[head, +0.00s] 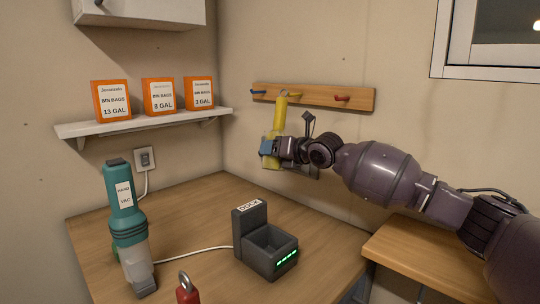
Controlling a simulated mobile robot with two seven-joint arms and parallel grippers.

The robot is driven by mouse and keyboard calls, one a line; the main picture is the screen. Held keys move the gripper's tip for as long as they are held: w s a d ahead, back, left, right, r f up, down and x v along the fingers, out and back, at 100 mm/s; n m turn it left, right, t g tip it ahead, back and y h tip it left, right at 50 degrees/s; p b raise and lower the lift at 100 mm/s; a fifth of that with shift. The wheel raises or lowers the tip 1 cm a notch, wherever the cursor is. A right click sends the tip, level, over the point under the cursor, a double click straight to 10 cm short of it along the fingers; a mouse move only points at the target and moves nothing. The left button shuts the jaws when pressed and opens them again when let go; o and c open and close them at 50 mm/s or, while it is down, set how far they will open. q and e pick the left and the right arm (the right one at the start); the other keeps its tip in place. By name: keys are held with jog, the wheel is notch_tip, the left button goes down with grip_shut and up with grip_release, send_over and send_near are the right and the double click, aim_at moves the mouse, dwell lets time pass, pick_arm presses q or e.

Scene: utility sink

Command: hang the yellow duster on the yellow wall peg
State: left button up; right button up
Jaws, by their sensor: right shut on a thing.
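The yellow duster (279,114) is upright in front of the wooden peg rail (315,95) on the back wall. My right gripper (271,148) is shut on its lower part. The duster's top end overlaps the rail at the yellow peg (285,93), between the blue peg (258,92) and the red peg (342,98). I cannot tell whether the duster is around the peg or only in front of it. My left gripper is not in view.
A teal hand vac (126,215) stands on the wooden counter (190,215), with a grey dock (262,250) to its right. A red object with a metal ring (187,290) is at the front. Orange bin-bag boxes (159,97) sit on a white shelf (150,122).

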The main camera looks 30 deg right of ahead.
jog(key=shift+w+d+f+b, duration=0.1)
jog(key=shift+w+d+b, duration=0.15)
jog(key=shift+d, duration=0.25)
jog(key=shift+w+d+f+b, duration=0.15)
jog(key=shift+d+b, duration=0.15)
jog(key=shift+d, duration=0.2)
pick_arm(q)
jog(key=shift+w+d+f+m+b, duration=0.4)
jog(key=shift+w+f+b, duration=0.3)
jog(key=shift+b, duration=0.6)
pick_arm(e)
jog(key=shift+w+d+f, duration=0.1)
jog(key=shift+w+d, duration=0.15)
jog(key=shift+d, duration=0.45)
jog(key=shift+w+d+f, duration=0.1)
jog(key=shift+w+d, duration=0.1)
jog(key=shift+d, duration=0.5)
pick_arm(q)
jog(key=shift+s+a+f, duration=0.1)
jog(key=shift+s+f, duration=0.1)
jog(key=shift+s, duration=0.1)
pick_arm(e)
jog(key=o, duration=0.7)
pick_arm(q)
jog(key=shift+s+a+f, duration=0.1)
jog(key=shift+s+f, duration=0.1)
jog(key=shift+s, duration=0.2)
pick_arm(e)
jog(key=o, duration=0.4)
